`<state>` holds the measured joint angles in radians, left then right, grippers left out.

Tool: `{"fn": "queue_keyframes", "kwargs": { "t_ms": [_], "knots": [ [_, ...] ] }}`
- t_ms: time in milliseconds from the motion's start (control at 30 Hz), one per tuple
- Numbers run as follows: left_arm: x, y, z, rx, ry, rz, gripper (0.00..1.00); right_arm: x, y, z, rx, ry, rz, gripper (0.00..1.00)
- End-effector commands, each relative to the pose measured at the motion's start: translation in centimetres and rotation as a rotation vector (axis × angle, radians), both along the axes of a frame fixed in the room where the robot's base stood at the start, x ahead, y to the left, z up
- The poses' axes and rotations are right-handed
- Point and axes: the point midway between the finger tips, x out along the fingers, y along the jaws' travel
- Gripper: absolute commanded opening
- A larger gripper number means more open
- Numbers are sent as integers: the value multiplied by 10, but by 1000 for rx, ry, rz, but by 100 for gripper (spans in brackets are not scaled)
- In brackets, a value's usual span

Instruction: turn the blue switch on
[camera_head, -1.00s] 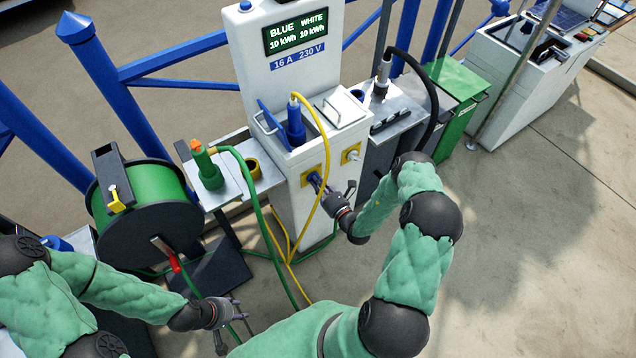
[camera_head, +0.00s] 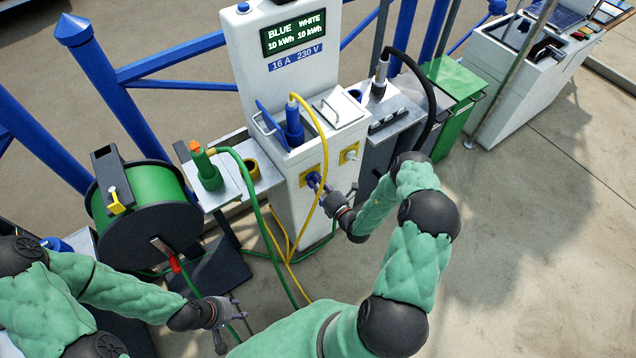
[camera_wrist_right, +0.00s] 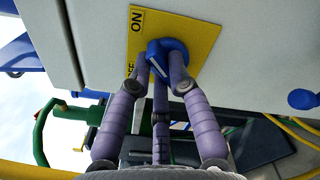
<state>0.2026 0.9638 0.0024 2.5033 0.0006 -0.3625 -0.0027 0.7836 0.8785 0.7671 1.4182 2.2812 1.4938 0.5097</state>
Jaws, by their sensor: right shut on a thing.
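The blue switch (camera_wrist_right: 155,60) sits on a yellow plate (camera_wrist_right: 195,28) on the front of the white power pedestal (camera_head: 290,190). The plate reads ON; the other label is mostly covered by a finger. My right gripper (camera_head: 322,185) is at the switch, its purple fingers shut around the blue knob in the right wrist view (camera_wrist_right: 160,75). The knob's pale mark slants in that view. In the head view the gripper covers most of the switch. My left gripper (camera_head: 238,318) is low at the front, apart from the pedestal, with its fingers spread and empty.
A yellow cable (camera_head: 325,150) hangs from a blue plug (camera_head: 294,125) in front of the pedestal. A second, white switch (camera_head: 350,153) is to the right. A green hose (camera_head: 256,200) and a cable reel (camera_head: 150,215) stand left. Open floor lies right.

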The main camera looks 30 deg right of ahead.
Motion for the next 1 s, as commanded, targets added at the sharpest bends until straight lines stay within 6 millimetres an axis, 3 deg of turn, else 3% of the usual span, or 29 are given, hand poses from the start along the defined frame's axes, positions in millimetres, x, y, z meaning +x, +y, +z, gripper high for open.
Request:
{"fn": "queue_keyframes", "kwargs": {
  "t_ms": [300, 333, 400, 767, 1000],
  "knots": [
    [0, 0, 0, 0, 0, 0, 40, -1, 0, -2, 4, 5, -1, 0],
    [0, 0, 0, 0, 0, 0, 40, -1, 0, -2, 4, 5, -1, 25],
    [0, 0, 0, 0, 0, 0, 40, -1, 0, -1, 4, 4, -1, 43],
    [0, 0, 0, 0, 0, 0, 40, -2, 0, -1, 2, 2, -1, 43],
    [0, 0, 0, 0, 0, 0, 40, -30, -3, -1, 3, 3, -3, 43]
  ]
}}
